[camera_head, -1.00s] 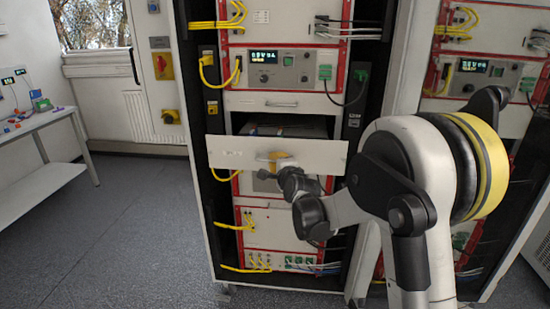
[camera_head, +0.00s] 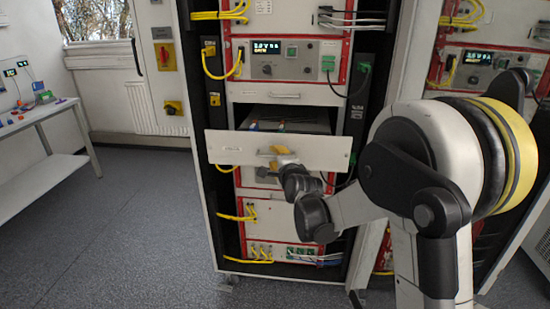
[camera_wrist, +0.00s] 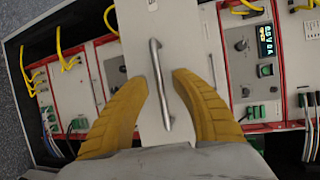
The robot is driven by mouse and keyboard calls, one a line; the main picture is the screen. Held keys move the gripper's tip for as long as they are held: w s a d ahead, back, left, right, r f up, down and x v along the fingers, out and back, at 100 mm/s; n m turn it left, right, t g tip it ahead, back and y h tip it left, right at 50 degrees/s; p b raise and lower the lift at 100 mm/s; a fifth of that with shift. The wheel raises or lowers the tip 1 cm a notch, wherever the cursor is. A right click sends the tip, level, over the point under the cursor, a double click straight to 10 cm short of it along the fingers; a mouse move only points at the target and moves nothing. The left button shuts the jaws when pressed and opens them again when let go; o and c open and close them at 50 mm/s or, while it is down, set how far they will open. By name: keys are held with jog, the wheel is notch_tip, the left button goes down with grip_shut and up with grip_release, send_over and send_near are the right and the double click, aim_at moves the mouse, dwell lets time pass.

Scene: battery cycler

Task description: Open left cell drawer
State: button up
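The left cell drawer's white front panel (camera_head: 235,148) stands out from the left rack in the head view, with the drawer's inside showing above and behind it. In the wrist view the panel (camera_wrist: 196,40) fills the middle, with a slim metal bar handle (camera_wrist: 158,85) on it. My gripper (camera_wrist: 160,80) has its two yellow fingers on either side of the handle, with visible gaps between fingers and bar.
A closed drawer (camera_head: 280,96) sits above the open one. Yellow cables (camera_head: 222,70) hang along the rack's left side. A second rack (camera_head: 470,60) stands at right, partly behind my arm. A white table (camera_head: 50,110) is at left. The floor (camera_head: 120,220) between is clear.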

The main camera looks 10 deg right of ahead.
jog(key=s+d+r, duration=0.1)
jog(key=s+r, duration=0.1)
jog(key=s, duration=0.9)
jog(key=shift+s, duration=0.4)
jog(key=shift+r, duration=0.1)
jog(key=s+f+n+g, duration=0.1)
jog(key=s+n+g, duration=0.2)
jog(key=s+n, duration=0.3)
jog(key=s+d+f+n+g+h, duration=0.1)
jog(key=s+n, duration=0.5)
jog(key=s, duration=0.8)
jog(key=s+d+f+n+g, duration=0.1)
jog(key=s+f+n+g, duration=0.2)
jog(key=s, duration=0.7)
jog(key=n+g, duration=0.2)
jog(key=shift+s+d+f+n, duration=0.25)
jog(key=shift+s+n, duration=0.15)
